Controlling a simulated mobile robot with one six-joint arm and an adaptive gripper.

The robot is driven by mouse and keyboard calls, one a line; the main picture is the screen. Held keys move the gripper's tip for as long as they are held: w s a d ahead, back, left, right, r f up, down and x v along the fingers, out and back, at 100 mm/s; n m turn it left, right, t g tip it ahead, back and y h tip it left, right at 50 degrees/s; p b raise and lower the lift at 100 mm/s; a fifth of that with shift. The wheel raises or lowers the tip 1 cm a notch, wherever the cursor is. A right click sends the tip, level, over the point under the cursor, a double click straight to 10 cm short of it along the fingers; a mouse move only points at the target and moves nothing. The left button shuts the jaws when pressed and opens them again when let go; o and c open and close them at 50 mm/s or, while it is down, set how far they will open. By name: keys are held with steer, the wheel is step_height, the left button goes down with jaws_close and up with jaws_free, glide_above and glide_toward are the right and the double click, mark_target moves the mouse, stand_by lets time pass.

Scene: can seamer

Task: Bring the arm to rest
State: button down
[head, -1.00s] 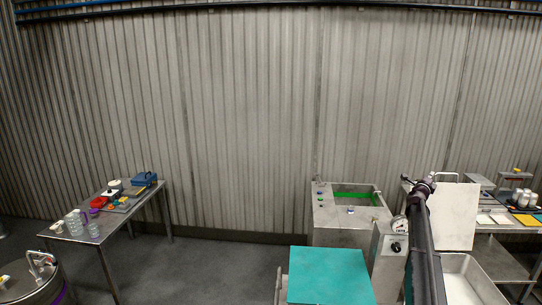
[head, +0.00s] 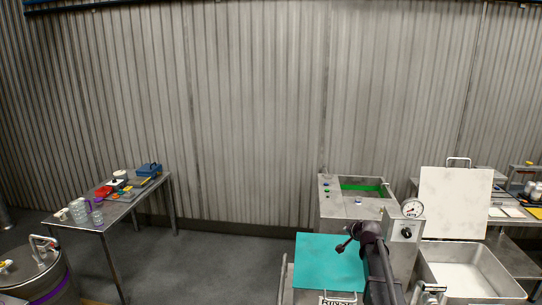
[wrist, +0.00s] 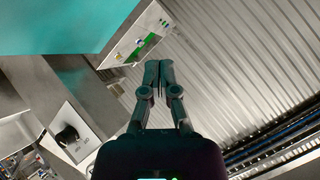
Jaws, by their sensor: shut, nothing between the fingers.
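My gripper (wrist: 158,76) is shut and empty in the wrist view, its two dark fingers together and pointing up the picture. In the head view my dark arm rises at the lower right, in front of the steel machine with the gauge (head: 413,209). The gripper's fingers are too small to make out clearly there. The teal panel (head: 330,262) stands just left of the arm in the head view. It also shows at the upper left of the wrist view (wrist: 50,22). I see nothing held.
A steel cabinet with a green-lined basin (head: 360,210) stands behind the arm. An open steel chamber with a raised white lid (head: 455,205) is on the right. A side table (head: 112,220) with jars and tools is far left. A steel drum (head: 35,275) stands lower left. Open floor lies between.

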steer(key=s+a+f+n+g+b, duration=0.2)
steer(key=s+a+f+g, duration=0.1)
steer(key=s, duration=0.8)
steer(key=s+a+f+n+g+h+b, duration=0.1)
steer(key=s+a+f+n+g+b, duration=0.1)
steer(key=s+f, duration=0.5)
steer(key=s+a+f+n+g+b, duration=0.2)
steer(key=s+a+f+n+g, duration=0.2)
steer(key=s, duration=1.3)
steer(key=a+f+g, duration=0.1)
steer(key=a+g, duration=0.1)
steer(key=a, duration=0.1)
steer(key=shift+s+a, duration=0.2)
